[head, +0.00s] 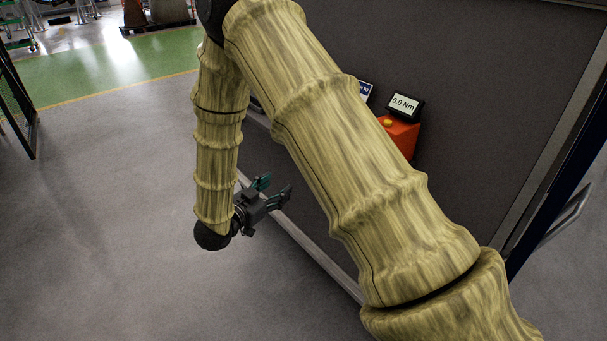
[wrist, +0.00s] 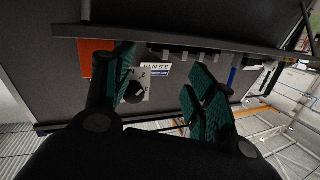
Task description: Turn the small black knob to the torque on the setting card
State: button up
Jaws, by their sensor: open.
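The small black knob (wrist: 135,92) sits on a pale plate with number marks in the wrist view, close beside the left finger. My arm hides it in the head view. The setting card (wrist: 158,68), white and blue, appears upside down and seems to read 2.5 Nm. A blue and white card (head: 365,91) shows partly behind my arm in the head view. The display (head: 405,105) reads 0.0 Nm. My gripper (head: 276,188) is open and empty, its green-padded fingers apart. In the wrist view my gripper (wrist: 160,75) spans the card and part of the knob plate, not visibly touching the knob.
An orange-red box (head: 400,134) with a yellow button stands below the display. A dark panel (head: 470,90) fills the right side, with a pale rail (head: 318,256) along its edge. Several small grey blocks (wrist: 182,54) line a ledge. Grey floor (head: 110,190) is clear at left.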

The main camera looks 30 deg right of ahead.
notch_tip(320, 180, up, 6)
jog(key=s+m+g+h+b, duration=0.1)
jog(key=m+g+h+b, duration=0.15)
jog(key=m+g, duration=0.25)
jog(key=d, duration=0.3)
jog(key=d+p, duration=0.1)
jog(key=d, duration=0.2)
jog(key=w+d, duration=0.1)
jog(key=d, duration=0.3)
jog(key=shift+r+p, duration=0.2)
jog(key=shift+p, duration=0.1)
jog(key=c, duration=1)
jog(key=shift+c, duration=0.2)
